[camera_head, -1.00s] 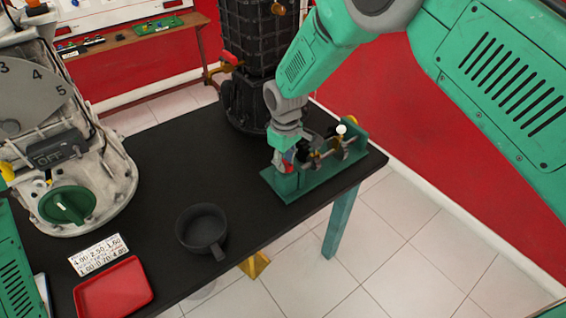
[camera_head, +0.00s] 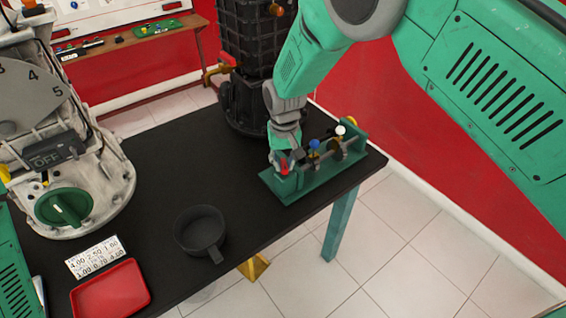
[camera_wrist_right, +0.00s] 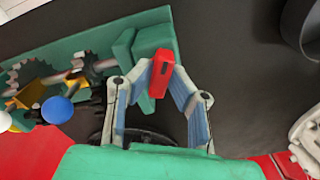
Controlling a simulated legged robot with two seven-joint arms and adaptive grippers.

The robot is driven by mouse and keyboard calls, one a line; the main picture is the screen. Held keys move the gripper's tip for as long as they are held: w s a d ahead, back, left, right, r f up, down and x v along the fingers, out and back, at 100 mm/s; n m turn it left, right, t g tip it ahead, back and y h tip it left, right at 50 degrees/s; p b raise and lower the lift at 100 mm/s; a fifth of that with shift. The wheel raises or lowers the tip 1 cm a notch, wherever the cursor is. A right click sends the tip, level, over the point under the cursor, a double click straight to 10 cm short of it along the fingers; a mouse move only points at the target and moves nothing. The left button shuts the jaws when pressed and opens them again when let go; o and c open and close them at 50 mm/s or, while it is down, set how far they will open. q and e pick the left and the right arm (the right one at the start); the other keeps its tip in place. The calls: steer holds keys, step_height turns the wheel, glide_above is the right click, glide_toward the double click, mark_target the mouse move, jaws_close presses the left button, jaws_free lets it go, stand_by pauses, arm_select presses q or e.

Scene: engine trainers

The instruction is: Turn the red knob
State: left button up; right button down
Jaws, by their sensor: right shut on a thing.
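The red knob (camera_head: 284,167) is at the left end of a green gear trainer (camera_head: 310,182) on the black table. My right gripper (camera_head: 281,158) reaches down over it from above. In the right wrist view the red knob (camera_wrist_right: 161,73) sits between the fingertips of my right gripper (camera_wrist_right: 163,82), which is shut on it. A blue knob (camera_head: 314,144) and a white knob (camera_head: 340,130) stand further right on the trainer. The blue knob (camera_wrist_right: 57,110) also shows in the right wrist view. Only a part of my left arm shows, at the left edge.
The black table (camera_head: 180,160) carries a dark pan (camera_head: 202,228), a red tray (camera_head: 110,292) and a card with numbers (camera_head: 95,257). A large machine with a green dial (camera_head: 64,207) stands at left. A black ribbed cylinder (camera_head: 258,40) stands behind the trainer.

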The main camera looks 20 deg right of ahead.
mark_target(283, 163)
steer(key=shift+s+f, duration=0.15)
steer(key=shift+s, duration=0.05)
stand_by(0.3)
steer(key=c, duration=1.5)
jaws_free()
steer(key=shift+c, duration=0.2)
steer(key=shift+w, duration=0.1)
steer(key=shift+r, duration=0.35)
step_height(283, 163, up, 11)
steer(key=shift+a+r, duration=0.1)
